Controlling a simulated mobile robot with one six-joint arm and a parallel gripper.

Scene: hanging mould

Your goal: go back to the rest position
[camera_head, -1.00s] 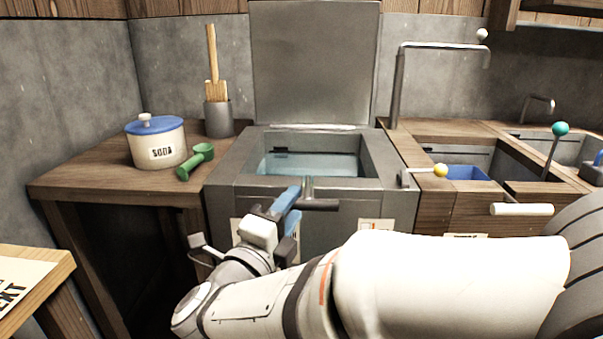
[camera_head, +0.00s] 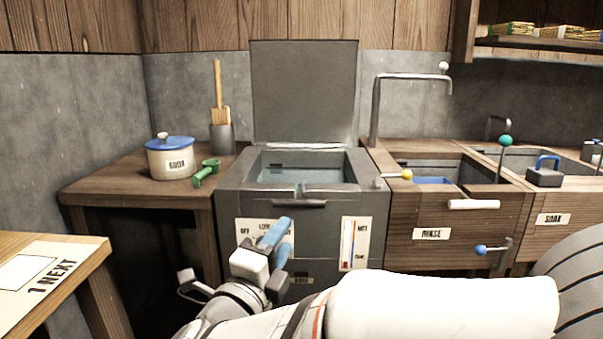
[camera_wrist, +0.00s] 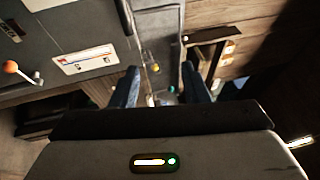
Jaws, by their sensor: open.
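My gripper (camera_head: 277,240) is in front of the grey vat cabinet (camera_head: 229,205) in the head view, with its blue fingers pointing up toward the cabinet's front. In the wrist view the two blue fingers of my gripper (camera_wrist: 158,88) stand apart with nothing between them. The gripper is open and empty. The cabinet's lid (camera_head: 304,95) stands raised, and liquid (camera_head: 300,176) shows in the open tank. The gripper covers part of the label panel on the cabinet front.
A soda pot (camera_head: 171,160), a green scoop (camera_head: 206,172) and a brush holder (camera_head: 222,138) stand on the left counter. A rinse sink (camera_head: 445,200) with a yellow-knobbed lever is at the right. A table corner with a sign (camera_head: 40,270) is at the lower left.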

